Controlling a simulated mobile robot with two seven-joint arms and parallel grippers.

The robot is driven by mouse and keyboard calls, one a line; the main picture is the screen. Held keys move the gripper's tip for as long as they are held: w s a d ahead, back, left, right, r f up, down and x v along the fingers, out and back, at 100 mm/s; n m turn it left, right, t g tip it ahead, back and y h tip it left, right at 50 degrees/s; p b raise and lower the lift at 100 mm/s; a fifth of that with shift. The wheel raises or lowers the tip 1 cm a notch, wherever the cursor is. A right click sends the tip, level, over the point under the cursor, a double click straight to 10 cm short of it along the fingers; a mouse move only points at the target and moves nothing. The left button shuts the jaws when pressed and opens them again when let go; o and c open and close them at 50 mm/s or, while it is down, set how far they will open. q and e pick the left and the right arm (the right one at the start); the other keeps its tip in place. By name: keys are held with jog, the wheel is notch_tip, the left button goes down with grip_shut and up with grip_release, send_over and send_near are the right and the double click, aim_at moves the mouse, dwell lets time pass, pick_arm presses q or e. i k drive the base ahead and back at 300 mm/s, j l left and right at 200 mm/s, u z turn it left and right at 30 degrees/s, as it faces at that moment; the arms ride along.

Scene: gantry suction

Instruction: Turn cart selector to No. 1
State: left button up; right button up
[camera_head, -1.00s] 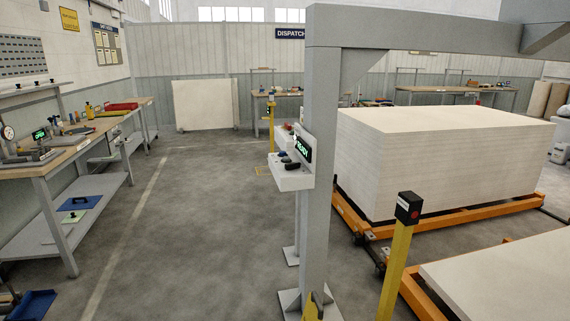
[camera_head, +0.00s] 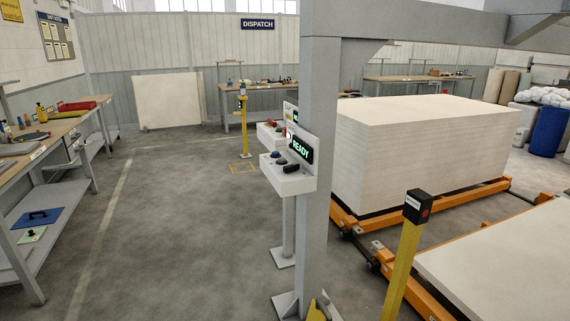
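Orange carts on rails stand to the right; one carries a tall stack of pale boards (camera_head: 425,150), the nearer one a pale sheet (camera_head: 510,260). Neither gripper is in view.
The grey gantry post (camera_head: 317,200) stands right of the console. A yellow post with a black box (camera_head: 404,260) stands at the front right. Workbenches (camera_head: 45,140) line the left wall. The floor (camera_head: 180,220) left of the console is clear.

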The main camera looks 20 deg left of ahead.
aim_at(294, 166)
jog(key=i+j, duration=0.15)
jog(key=j, duration=0.15)
jog(key=i+j+z, duration=0.1)
jog(key=i+j, duration=0.25)
jog(key=j, duration=0.2)
jog(key=i+j+z, duration=0.15)
jog(key=i+j, duration=0.4)
jog(key=i, duration=0.15)
